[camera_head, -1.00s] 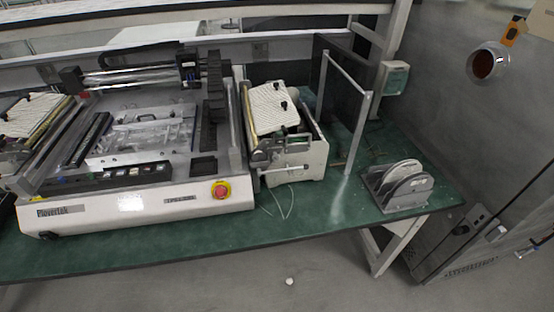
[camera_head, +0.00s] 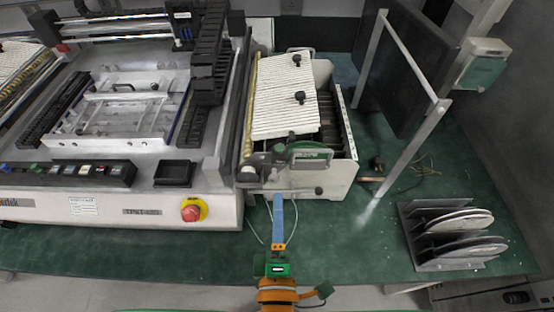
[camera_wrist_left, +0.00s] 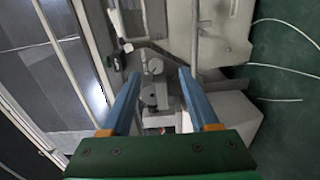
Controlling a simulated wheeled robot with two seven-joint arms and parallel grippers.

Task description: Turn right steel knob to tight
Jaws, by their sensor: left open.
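The feeder unit (camera_head: 335,185) with a white ribbed plate stands at the right of the large machine. A steel bar (camera_head: 290,191) with a small rounded end (camera_head: 319,190) runs along its front. Small round steel parts (camera_wrist_left: 154,67) show between the fingers in the left wrist view; I cannot tell which is the right steel knob or how tight it is. My left gripper (camera_head: 278,198) comes up from the bottom, just in front of the feeder. In the left wrist view its two blue fingers (camera_wrist_left: 158,72) are apart with nothing gripped. My right gripper is not in view.
The large machine (camera_head: 110,210) with a red emergency button (camera_head: 191,211) stands at left. A rack with grey discs (camera_head: 455,240) and a metal frame post (camera_head: 405,155) are at right. Thin white cables (camera_wrist_left: 285,98) lie near the feeder. The green table (camera_head: 345,245) is clear in front.

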